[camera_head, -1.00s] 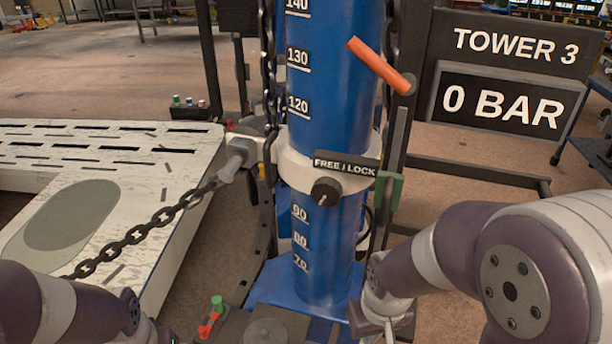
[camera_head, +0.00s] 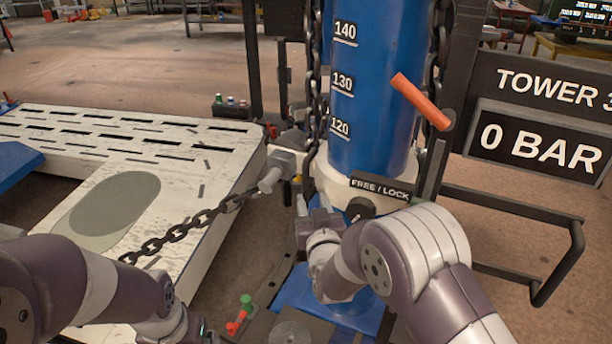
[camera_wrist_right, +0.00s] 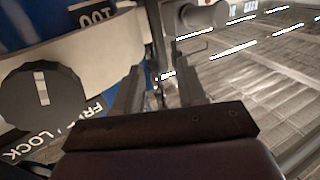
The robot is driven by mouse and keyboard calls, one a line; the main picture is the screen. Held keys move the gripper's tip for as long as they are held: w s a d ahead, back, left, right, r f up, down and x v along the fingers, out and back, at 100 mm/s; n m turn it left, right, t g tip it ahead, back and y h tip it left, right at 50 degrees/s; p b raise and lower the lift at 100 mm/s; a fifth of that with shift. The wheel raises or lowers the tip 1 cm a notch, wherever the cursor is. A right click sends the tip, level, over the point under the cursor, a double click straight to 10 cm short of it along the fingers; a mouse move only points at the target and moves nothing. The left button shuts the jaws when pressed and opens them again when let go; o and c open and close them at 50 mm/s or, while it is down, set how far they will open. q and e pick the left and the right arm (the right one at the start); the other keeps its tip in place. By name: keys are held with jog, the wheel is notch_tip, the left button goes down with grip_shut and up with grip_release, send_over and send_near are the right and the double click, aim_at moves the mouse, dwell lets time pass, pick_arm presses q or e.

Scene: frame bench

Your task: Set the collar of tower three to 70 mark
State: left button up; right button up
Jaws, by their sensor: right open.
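The blue tower three column (camera_head: 368,100) stands upright, with white marks 140, 130 and 120 showing. Its white collar (camera_head: 330,186) sits below the 120 mark; the marks under it are hidden by my right arm. The black FREE / LOCK knob (camera_head: 361,207) on the collar is partly covered by that arm. In the right wrist view the knob (camera_wrist_right: 42,97) is at the left with a white pointer; I cannot tell which word it points to. My right gripper (camera_head: 314,208) is open just left of the knob and low in front of the collar, empty between its fingers (camera_wrist_right: 157,92).
A chain (camera_head: 190,228) runs from the collar's left side fitting (camera_head: 282,168) over a white slotted platform (camera_head: 225,165). An orange bar (camera_head: 421,102) sticks out at the right. The TOWER 3 panel (camera_head: 540,145) reads 0 BAR. Dark rails stand at the right.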

aim_at(306, 181)
jog(key=w, duration=0.3)
jog(key=w+p, duration=0.1)
jog(key=w, duration=0.2)
jog(key=w+a+p, duration=0.1)
jog(key=w, duration=0.2)
jog(key=shift+w, duration=0.25)
grip_shut()
jog(key=shift+f, duration=0.15)
